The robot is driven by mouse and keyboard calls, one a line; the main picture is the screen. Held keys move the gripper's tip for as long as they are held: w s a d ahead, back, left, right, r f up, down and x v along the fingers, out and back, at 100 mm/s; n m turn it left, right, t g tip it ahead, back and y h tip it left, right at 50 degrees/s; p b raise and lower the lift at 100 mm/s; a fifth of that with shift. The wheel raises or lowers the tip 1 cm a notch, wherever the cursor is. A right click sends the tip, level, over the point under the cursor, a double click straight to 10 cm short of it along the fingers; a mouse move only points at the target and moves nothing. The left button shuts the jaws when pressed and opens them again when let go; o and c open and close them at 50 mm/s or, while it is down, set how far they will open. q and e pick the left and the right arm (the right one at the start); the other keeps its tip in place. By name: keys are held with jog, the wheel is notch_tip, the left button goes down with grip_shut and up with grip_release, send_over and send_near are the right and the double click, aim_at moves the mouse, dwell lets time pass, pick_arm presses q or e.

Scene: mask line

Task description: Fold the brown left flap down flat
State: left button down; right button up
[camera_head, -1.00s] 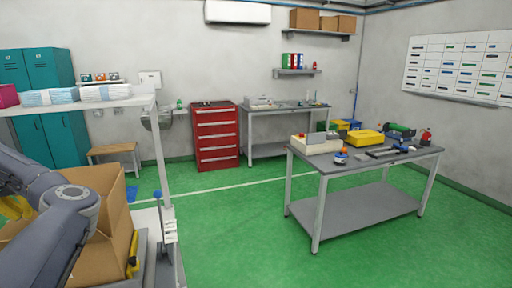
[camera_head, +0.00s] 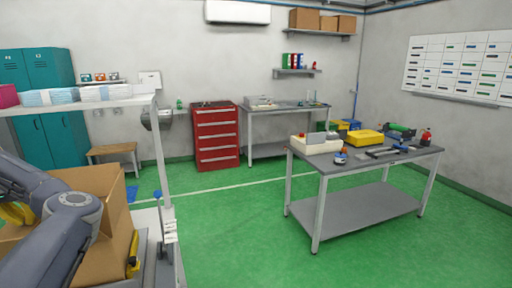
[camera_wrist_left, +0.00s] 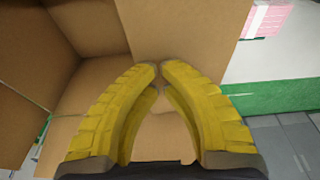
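The open brown carton (camera_head: 115,215) stands at the lower left of the head view, partly hidden by my left arm. Several brown panels show in the left wrist view, and one broad panel (camera_wrist_left: 180,30) lies just beyond the fingertips. I cannot tell for sure which panel is the left flap. My left gripper (camera_wrist_left: 159,68) has yellow ribbed fingers with tips together, nothing visible between them, at or close to that panel's lower edge. Contact is unclear. In the head view a yellow finger part (camera_head: 14,213) shows behind my arm.
A white shelf (camera_head: 130,100) with blue-white packs (camera_head: 50,97) stands above the carton. A yellow object (camera_head: 133,262) is beside the carton's right side. A pink-and-white pack (camera_wrist_left: 268,18) shows in the wrist view. A grey workbench (camera_head: 350,165) stands across open green floor.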

pick_arm(q)
jog(key=shift+f, duration=0.75)
jog(key=shift+w+a+r+v, duration=0.1)
jog(key=shift+w+v, duration=0.2)
jog(key=shift+v, duration=1)
jog(key=shift+w+a+r+v, duration=0.1)
jog(key=shift+w+v, duration=0.2)
jog(key=shift+v, duration=1)
jog(key=shift+w+a+r+v, duration=0.15)
jog(key=shift+w+v, duration=0.1)
jog(key=shift+v, duration=1.05)
jog(key=shift+f, duration=0.15)
